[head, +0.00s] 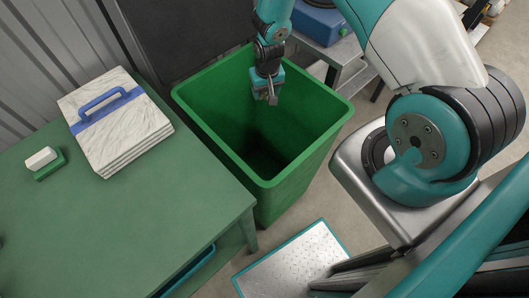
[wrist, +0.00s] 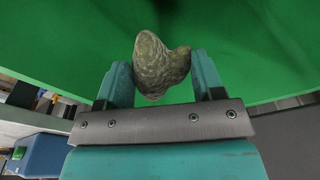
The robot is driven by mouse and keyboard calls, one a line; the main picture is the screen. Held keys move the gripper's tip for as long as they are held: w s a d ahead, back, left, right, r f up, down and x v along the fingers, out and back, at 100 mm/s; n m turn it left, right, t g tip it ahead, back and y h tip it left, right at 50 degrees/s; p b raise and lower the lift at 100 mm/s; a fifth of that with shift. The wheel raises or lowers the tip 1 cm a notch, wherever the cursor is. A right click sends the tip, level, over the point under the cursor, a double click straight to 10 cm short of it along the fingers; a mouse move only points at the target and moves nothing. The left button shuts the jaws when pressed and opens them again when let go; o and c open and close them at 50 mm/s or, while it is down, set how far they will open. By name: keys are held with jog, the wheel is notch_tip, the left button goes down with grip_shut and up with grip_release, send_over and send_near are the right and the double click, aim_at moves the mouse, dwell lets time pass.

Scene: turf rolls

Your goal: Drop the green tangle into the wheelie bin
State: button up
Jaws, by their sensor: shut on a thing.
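The wheelie bin (head: 262,185) is a tall green bin with an open top, standing right of the green table in the head view. My gripper (head: 270,97) hangs over its far part, near the back rim, pointing down. In the wrist view my gripper (wrist: 161,75) is shut on the green tangle (wrist: 160,65), an olive, lumpy piece held between the two teal fingers. Green bin wall (wrist: 60,45) fills the view behind it. In the head view the tangle is too small or hidden to make out. The bin's floor is dark.
A bench with a blue box (head: 322,20) is behind the bin. A metal plate (head: 293,262) lies low in front.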

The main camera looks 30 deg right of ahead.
jog(key=shift+f, duration=0.35)
jog(key=o, duration=1)
jog(key=shift+r, duration=0.1)
jog(key=r+b, duration=0.1)
jog(key=r, duration=0.4)
jog(key=s+r+b, duration=0.1)
jog(key=r, duration=0.5)
jog(key=s+r+b, duration=0.1)
jog(key=r, duration=0.5)
jog(key=shift+a+r, duration=0.1)
jog(key=shift+a, duration=0.05)
